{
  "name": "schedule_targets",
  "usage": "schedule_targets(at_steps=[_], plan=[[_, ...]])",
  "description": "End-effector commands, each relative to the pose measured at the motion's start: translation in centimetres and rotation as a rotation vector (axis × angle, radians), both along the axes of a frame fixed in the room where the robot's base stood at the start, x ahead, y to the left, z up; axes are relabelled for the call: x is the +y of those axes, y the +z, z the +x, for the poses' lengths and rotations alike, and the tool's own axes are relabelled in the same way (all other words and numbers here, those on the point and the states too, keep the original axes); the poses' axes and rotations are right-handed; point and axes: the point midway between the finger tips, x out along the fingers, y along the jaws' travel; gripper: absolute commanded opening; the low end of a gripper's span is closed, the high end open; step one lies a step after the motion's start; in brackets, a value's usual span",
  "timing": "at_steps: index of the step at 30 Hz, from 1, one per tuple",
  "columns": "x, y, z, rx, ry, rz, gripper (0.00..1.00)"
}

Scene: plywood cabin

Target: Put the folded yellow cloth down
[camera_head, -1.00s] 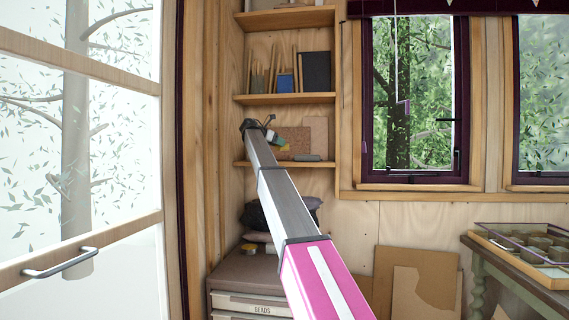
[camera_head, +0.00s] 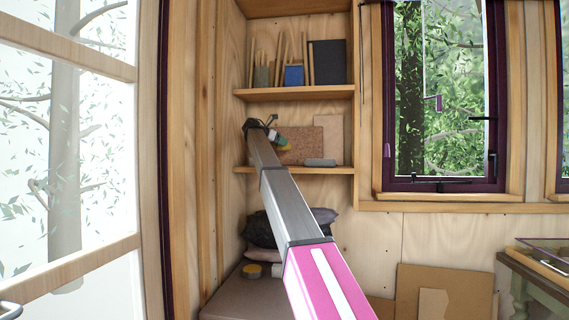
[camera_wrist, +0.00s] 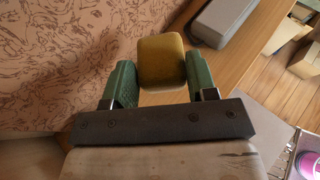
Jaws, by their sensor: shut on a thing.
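In the wrist view, my gripper (camera_wrist: 160,85) has its two green fingers shut on the folded yellow cloth (camera_wrist: 161,60), a small mustard block between the fingertips. The cloth is above or close to the wooden shelf (camera_wrist: 245,58); I cannot tell whether it touches. In the head view my gripper (camera_head: 279,140) is at the lower shelf (camera_head: 335,170), in front of a cork board, and the cloth (camera_head: 283,146) shows only as a small yellowish patch there.
The patterned cork board (camera_wrist: 60,50) leans close on the left of the fingers. A grey case (camera_wrist: 222,20) lies on the shelf to the right. Below are a brown cabinet top (camera_head: 250,300) and dark cushions (camera_head: 260,230). A window (camera_head: 440,90) is at right.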

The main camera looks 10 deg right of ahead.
Motion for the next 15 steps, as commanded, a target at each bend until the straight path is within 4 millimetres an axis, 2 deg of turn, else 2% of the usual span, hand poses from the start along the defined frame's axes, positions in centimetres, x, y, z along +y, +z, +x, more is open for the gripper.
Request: schedule_targets(at_steps=[1,6,11,15], plan=[[0.0,-1.1,-0.2,0.001,0.0,0.0,0.3],[0.0,-3.8,-0.1,0.001,0.0,0.0,0.3],[0.0,-5.0,-0.1,0.0,0.0,0.0,0.3],[0.0,-6.9,-0.1,0.0,0.0,0.0,0.3]])
